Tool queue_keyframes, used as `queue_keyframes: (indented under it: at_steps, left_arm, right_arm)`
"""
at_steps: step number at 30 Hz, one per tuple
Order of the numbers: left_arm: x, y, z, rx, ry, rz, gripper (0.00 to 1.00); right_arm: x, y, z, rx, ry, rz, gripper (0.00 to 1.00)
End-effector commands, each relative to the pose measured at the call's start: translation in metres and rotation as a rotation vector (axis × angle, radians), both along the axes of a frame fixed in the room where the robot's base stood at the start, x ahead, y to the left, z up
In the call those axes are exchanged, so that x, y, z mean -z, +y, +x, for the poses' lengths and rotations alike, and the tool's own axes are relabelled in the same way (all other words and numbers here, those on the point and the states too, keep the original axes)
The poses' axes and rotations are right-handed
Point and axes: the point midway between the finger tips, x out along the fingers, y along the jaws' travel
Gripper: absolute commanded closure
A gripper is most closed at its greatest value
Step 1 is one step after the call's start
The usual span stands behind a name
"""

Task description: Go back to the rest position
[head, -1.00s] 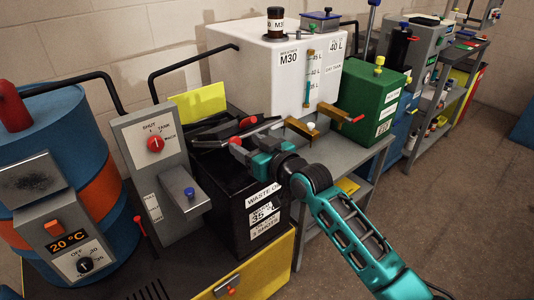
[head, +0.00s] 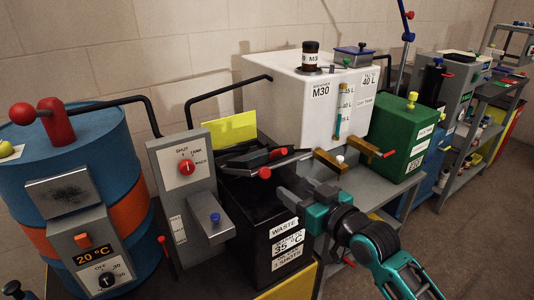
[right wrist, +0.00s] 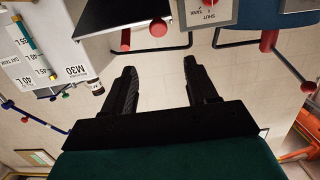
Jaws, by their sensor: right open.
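My right gripper (head: 288,198) is at the lower middle of the head view, in front of the black waste box (head: 277,262) and beside its upper right edge. It is empty, and its two dark fingers stand apart in the right wrist view (right wrist: 160,82). Whether it touches the box cannot be told. A dark flap with red knobs (head: 265,160) lies over the back of the waste box. My left gripper is not clearly in view.
A blue drum (head: 75,160) with an orange band stands at left, beside a grey panel (head: 165,165) with a red knob. A white M30 tank (head: 280,90) and a green box (head: 400,130) stand behind. Brass valves with red handles (head: 366,147) jut out near my right arm.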

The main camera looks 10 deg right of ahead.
Motion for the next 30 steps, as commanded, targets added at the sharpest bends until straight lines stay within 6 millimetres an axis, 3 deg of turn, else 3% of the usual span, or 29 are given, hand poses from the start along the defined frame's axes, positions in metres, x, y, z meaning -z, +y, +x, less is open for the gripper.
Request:
queue_keyframes:
  at_steps: [2, 5, 8, 12, 16, 21, 30]
  left_arm:
    - [0.0, 0.0, 0.0, 0.0, 0.001, 0.0, 0.57]
    - [0.0, 0.0, 0.0, 0.0, 0.001, 0.0, 0.57]
    - [0.0, 0.0, 0.0, 0.0, 0.001, 0.0, 0.57]
    - [0.0, 0.0, 0.0, 0.0, 0.001, 0.0, 0.57]
    - [0.0, 0.0, 0.0, 0.0, 0.001, 0.0, 0.57]
    - [0.0, 0.0, -0.001, 0.0, 0.001, 0.0, 0.57]
    - [0.0, 0.0, -0.001, 0.001, 0.001, 0.0, 0.57]
  right_arm:
    - [0.009, 0.0, -0.004, 0.005, 0.015, -0.001, 0.42]
    - [0.04, 0.0, -0.019, 0.023, 0.066, -0.009, 0.42]
    - [0.09, 0.0, -0.051, 0.056, 0.152, -0.03, 0.42]
    - [0.159, 0.0, -0.112, 0.099, 0.281, -0.073, 0.42]
    - [0.203, 0.0, -0.165, 0.124, 0.378, -0.114, 0.42]
    - [0.228, 0.001, -0.204, 0.136, 0.444, -0.146, 0.42]
    - [0.232, 0.001, -0.21, 0.137, 0.452, -0.152, 0.42]
